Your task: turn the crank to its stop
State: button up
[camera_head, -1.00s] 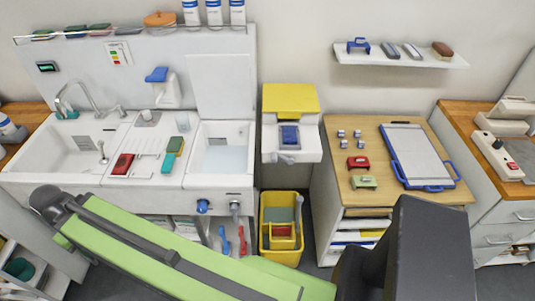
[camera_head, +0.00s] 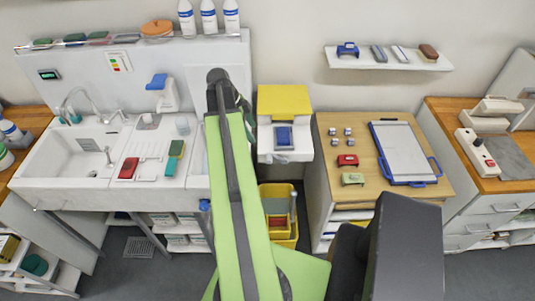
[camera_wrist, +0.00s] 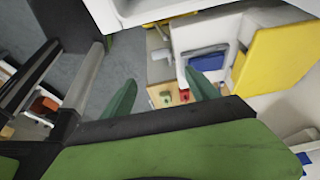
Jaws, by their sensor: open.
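A white wall unit (camera_head: 265,140) with a yellow lid (camera_head: 284,100) and a blue pad (camera_head: 284,136) stands right of the sink. A small pale grey part at its lower front (camera_head: 281,158) may be the crank; I cannot tell for certain. In the wrist view the yellow lid (camera_wrist: 275,58) and blue pad (camera_wrist: 208,59) lie beyond my gripper (camera_wrist: 160,78). Its green fingers are apart with nothing between them. In the head view my arm reaches up just left of the unit, and its fingers are mostly hidden.
The sink (camera_head: 60,190) lies left, partly covered by my arm. A yellow bucket (camera_head: 291,238) stands on the floor below the unit. Right is a wooden-topped cabinet (camera_head: 335,190) with a clipboard-like board (camera_head: 408,150) and small blocks. A shelf (camera_head: 390,61) hangs above.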

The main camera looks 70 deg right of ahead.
aim_at(268, 157)
jog(key=b+x, duration=1.5)
jog(key=x, duration=0.1)
jog(key=shift+w+f, duration=0.1)
jog(key=shift+f, duration=0.2)
jog(key=shift+s+d+f+b, duration=0.1)
jog(key=shift+s+f+b, duration=0.2)
jog(key=shift+f+b, duration=0.15)
jog(key=shift+r, duration=0.1)
grip_shut()
